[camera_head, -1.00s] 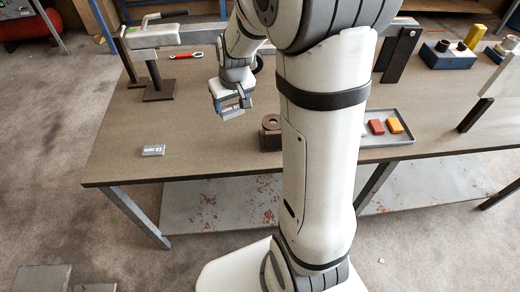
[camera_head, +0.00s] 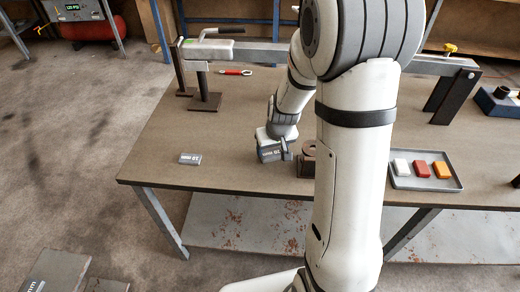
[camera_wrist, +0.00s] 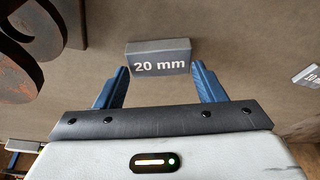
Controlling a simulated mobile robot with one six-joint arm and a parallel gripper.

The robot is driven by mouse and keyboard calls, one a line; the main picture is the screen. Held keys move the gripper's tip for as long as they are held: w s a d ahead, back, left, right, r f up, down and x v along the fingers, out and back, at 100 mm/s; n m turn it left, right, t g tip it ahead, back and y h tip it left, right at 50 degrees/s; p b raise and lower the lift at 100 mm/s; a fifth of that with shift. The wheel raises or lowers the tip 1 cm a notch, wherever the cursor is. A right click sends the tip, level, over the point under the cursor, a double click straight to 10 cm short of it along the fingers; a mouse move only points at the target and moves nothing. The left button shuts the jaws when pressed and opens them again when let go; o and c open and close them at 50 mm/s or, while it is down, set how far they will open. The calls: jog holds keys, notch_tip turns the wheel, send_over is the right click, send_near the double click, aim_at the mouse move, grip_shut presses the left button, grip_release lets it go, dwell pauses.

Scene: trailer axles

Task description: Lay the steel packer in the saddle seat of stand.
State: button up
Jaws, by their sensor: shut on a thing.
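My gripper (camera_wrist: 160,70) is shut on a grey steel packer (camera_wrist: 158,56) marked "20 mm", its fingers at the packer's two ends. In the head view my gripper (camera_head: 284,152) holds the packer (camera_head: 269,154) low over the bench; whether it touches the top I cannot tell. A brown rusty piece with a round top (camera_head: 308,158) stands just right of it, partly hidden by my arm. Rusty curved parts (camera_wrist: 28,50) show at the wrist view's upper left. I cannot tell for certain which piece is the stand's saddle seat.
A second grey packer (camera_head: 190,158) lies left on the bench (camera_head: 235,115); it also shows in the wrist view (camera_wrist: 308,76). A tray (camera_head: 402,184) with white, red and orange blocks is at right. A long beam on posts (camera_head: 204,85) spans the back.

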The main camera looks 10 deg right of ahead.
jog(key=shift+r, duration=0.15)
jog(key=shift+f, duration=0.2)
jog(key=o, duration=1.4)
jog(key=shift+r, duration=0.1)
